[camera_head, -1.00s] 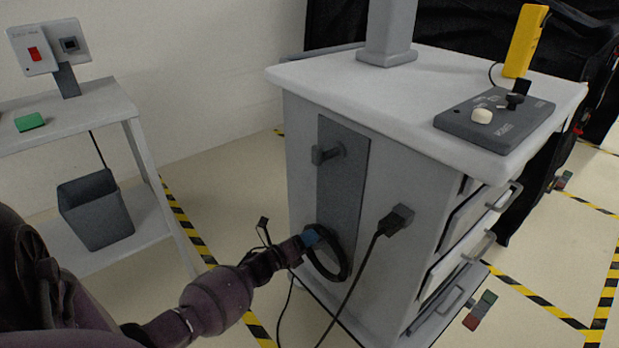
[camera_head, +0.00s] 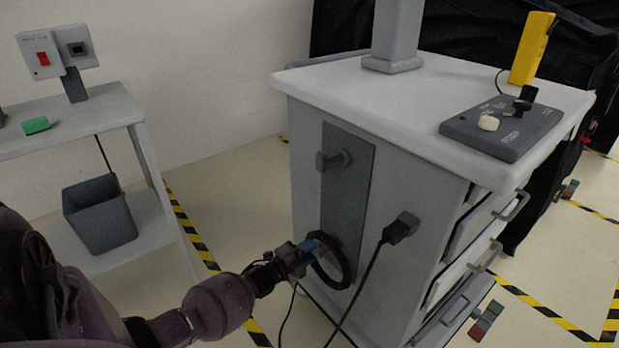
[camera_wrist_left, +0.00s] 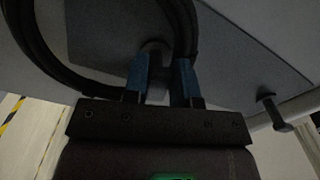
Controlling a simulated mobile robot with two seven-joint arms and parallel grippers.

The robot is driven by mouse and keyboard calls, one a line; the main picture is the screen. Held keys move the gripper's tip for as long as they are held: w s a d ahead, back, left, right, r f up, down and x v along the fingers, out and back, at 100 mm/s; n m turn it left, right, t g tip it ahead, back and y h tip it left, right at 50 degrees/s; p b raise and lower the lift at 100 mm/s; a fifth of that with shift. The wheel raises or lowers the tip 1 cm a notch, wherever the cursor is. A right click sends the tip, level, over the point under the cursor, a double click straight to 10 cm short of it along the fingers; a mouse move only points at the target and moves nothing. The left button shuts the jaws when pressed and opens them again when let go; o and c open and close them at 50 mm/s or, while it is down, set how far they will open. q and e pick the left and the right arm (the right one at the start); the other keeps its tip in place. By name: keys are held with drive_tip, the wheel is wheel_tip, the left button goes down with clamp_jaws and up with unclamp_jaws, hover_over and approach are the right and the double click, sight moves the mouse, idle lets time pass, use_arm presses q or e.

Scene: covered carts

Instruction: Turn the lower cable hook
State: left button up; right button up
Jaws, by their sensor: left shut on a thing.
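The lower cable hook (camera_wrist_left: 154,58) is on the dark grey plate (camera_head: 345,200) on the cart's side. A black coil of cable (camera_head: 346,272) hangs around it, and shows large in the left wrist view (camera_wrist_left: 185,28). My left gripper (camera_head: 308,246) has its blue fingertips on both sides of the hook, shut on it. In the left wrist view the fingers (camera_wrist_left: 157,84) flank the hook, and its outer end is partly hidden between them. The upper hook (camera_head: 333,160) sticks out empty above, and also shows in the left wrist view (camera_wrist_left: 272,112). My right gripper is out of view.
A plug with a black cable (camera_head: 402,228) is on the cart's side, right of the coil; its cable hangs near my left gripper. The white cart top (camera_head: 430,95) overhangs above. A side table (camera_head: 95,110) with a grey bin (camera_head: 100,215) stands at left.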

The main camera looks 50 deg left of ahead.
use_arm(q)
drive_tip(key=shift+s+d+f+n, duration=0.1)
drive_tip(key=shift+d+f+n, duration=0.3)
drive_tip(key=shift+n, duration=2.05)
drive_tip(key=shift+w+d+f+n, duration=0.1)
drive_tip(key=shift+d+f+n, duration=0.35)
drive_tip(key=shift+n, duration=2.05)
drive_tip(key=shift+s+d+f+n, duration=0.15)
drive_tip(key=shift+d+n, duration=0.4)
drive_tip(key=shift+n, duration=1.9)
